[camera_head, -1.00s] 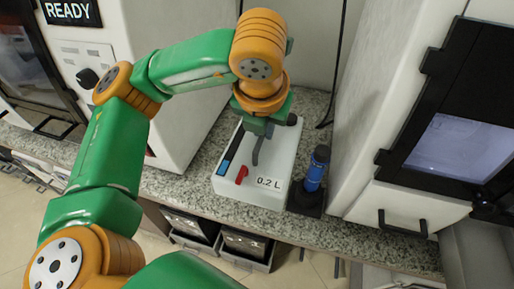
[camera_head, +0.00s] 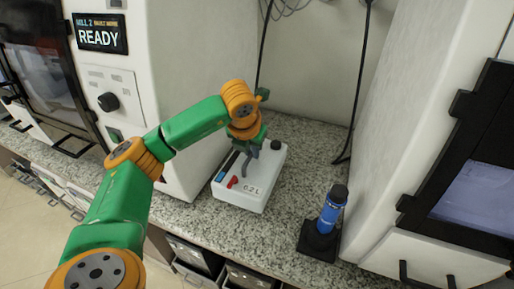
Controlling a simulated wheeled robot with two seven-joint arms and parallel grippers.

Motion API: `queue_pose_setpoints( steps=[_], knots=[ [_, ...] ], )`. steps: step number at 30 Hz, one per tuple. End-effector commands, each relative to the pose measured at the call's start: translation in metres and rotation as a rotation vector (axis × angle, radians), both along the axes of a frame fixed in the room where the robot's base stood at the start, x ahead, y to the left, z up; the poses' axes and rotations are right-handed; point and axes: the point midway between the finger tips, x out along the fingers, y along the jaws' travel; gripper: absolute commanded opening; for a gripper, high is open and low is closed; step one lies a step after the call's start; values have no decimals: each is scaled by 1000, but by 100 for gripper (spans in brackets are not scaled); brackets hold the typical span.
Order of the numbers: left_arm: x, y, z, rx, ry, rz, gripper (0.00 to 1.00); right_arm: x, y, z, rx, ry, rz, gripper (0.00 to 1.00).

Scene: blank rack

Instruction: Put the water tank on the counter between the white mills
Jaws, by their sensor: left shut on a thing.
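The water tank (camera_head: 262,186) is a white box marked "0.2 L", with a blue strip, a red part and a dark cap on top. It is at the counter (camera_head: 295,215) between the white mill on the left (camera_head: 190,80) and the white mill on the right (camera_head: 420,110), nearer the left one. My left gripper (camera_head: 248,158) is over the tank's top and shut on it, its fingers partly hidden by the wrist. I cannot tell whether the tank's underside touches the counter. My right gripper is not in view.
A blue bottle (camera_head: 331,211) with a black cap stands in a black holder (camera_head: 318,241) near the counter's front edge, right of the tank. Black cables hang behind. Speckled counter is clear between tank and bottle. Grey drawers are below.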

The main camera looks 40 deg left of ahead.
Motion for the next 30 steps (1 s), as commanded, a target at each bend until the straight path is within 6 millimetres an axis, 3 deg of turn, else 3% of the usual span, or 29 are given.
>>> queue_pose_setpoints(
  steps=[6,12,13,16,26,30],
  knots=[
    [0,2,-29,1,2,0,0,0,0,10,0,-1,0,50],
    [1,2,-33,0,0,0,0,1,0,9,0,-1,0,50],
    [0,2,-35,0,6,0,17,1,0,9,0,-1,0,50],
    [0,1,-34,0,5,0,44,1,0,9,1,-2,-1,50],
    [0,1,-30,-1,1,0,45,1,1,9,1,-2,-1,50],
    [-10,-4,-3,0,-4,-2,45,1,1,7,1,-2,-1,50]
  ],
)
